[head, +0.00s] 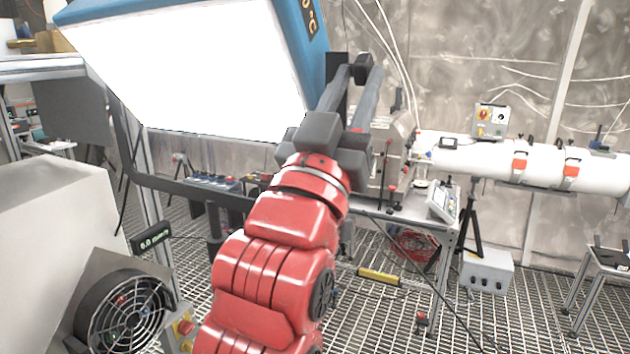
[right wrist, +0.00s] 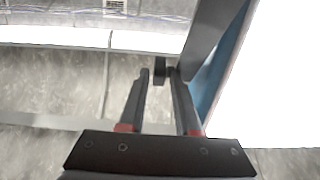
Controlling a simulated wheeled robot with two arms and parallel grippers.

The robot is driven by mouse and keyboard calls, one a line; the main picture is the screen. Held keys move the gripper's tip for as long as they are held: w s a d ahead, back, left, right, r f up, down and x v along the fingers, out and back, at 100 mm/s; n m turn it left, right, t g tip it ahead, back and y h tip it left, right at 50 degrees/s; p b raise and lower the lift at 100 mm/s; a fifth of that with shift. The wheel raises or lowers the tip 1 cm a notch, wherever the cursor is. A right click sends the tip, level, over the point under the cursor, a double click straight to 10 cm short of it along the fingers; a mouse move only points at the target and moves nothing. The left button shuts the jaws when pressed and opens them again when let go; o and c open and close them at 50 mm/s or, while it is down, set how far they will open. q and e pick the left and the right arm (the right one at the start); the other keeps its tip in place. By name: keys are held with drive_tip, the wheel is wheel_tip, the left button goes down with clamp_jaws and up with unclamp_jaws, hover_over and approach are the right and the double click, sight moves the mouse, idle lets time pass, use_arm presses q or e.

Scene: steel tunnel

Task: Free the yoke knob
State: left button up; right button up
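The yoke knob is a small dark round piece (head: 362,66) at the right side of a large tilted lamp head with a blue housing (head: 296,45) and a glowing white face (head: 190,75). A dark yoke bar (head: 175,188) runs below the lamp. My right gripper (head: 357,78) reaches up to the knob, its two grey fingers apart. In the right wrist view the knob (right wrist: 160,70) shows between the fingertips (right wrist: 159,75), with a narrow gap at each side, so the gripper looks open. I cannot tell how deep the knob sits between them. My left gripper is not in view.
A grey bench (head: 405,208) with instruments stands behind the arm. A white pipe (head: 560,165) with orange clamps runs along the right. A pale box (head: 60,215) and a round fan (head: 125,315) stand at the left. The grated floor (head: 380,325) is partly clear.

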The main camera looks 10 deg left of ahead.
drive_tip(key=b+v, duration=0.3)
drive_tip(key=v, duration=1.2)
drive_tip(key=shift+s+f, duration=0.25)
drive_tip(key=shift+s, duration=0.1)
